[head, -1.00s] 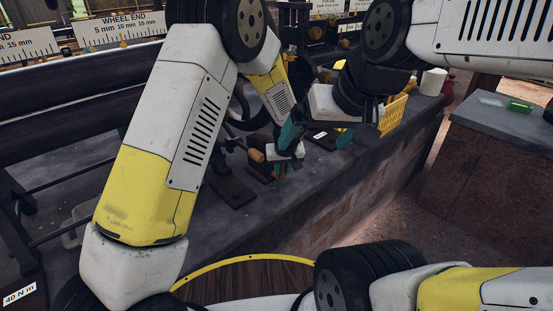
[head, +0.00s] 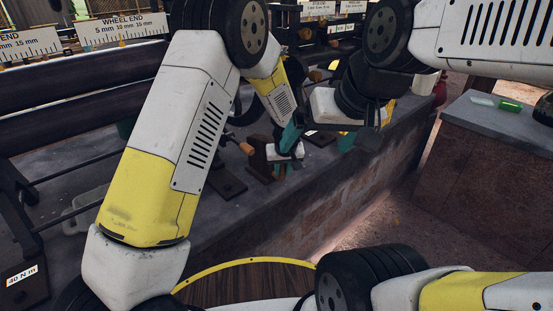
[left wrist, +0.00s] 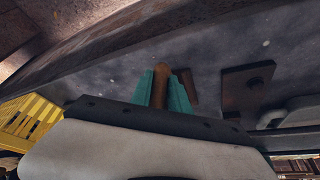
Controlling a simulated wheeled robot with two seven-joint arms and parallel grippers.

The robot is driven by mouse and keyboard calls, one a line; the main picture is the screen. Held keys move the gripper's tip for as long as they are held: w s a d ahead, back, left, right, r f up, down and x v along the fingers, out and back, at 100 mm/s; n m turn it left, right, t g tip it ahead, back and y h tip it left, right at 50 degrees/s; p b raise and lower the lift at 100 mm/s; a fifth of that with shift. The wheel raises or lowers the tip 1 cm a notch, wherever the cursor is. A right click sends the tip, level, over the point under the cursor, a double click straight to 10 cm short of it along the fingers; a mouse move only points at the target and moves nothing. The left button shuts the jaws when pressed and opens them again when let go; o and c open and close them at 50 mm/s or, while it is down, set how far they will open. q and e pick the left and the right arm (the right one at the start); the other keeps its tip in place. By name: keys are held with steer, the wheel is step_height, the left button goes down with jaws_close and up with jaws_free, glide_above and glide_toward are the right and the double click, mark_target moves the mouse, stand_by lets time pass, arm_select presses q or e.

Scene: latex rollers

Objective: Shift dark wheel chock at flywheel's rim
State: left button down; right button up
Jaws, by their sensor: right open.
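A dark brown block (head: 257,160), which looks like the wheel chock, stands on the grey bench top just left of my left gripper (head: 284,166) in the head view. That gripper points down with teal fingers, low over the bench. In the left wrist view its fingers (left wrist: 161,88) stand on both sides of a brown piece (left wrist: 160,84); whether they press on it I cannot tell. A dark wheel (head: 246,103), perhaps the flywheel, is mostly hidden behind my left arm. My right gripper (head: 358,140) is open and higher, further right, over the bench edge.
A dark plate (head: 226,181) and an orange-brown handle (head: 245,148) are left of the block. A dark rail (head: 75,108) runs along the back left. A yellow basket (left wrist: 28,122) shows in the left wrist view. The bench front is brick, with open floor beyond.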

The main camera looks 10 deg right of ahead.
arm_select(q)
steer(key=c, duration=1.2)
jaws_free()
steer(key=shift+o, duration=0.2)
steer(key=v, duration=0.7)
steer(key=shift+s+r, duration=0.2)
steer(key=shift+r, duration=0.15)
steer(key=s+a+r+h, duration=0.1)
steer(key=s+a+r, duration=0.3)
steer(key=a+r, duration=0.45)
steer(key=s+a+r, duration=0.4)
steer(key=a+r, duration=0.4)
steer(key=a, duration=0.2)
steer(key=s+a+r+t, duration=0.1)
steer(key=s+a, duration=0.3)
steer(key=s, duration=0.4)
steer(key=s+a+r+h, duration=0.1)
steer(key=s+a+r, duration=0.2)
steer(key=s, duration=0.6)
steer(key=shift+s+a+r+m+t, duration=0.3)
steer(key=shift+a+t, duration=0.1)
steer(key=shift+a, duration=0.15)
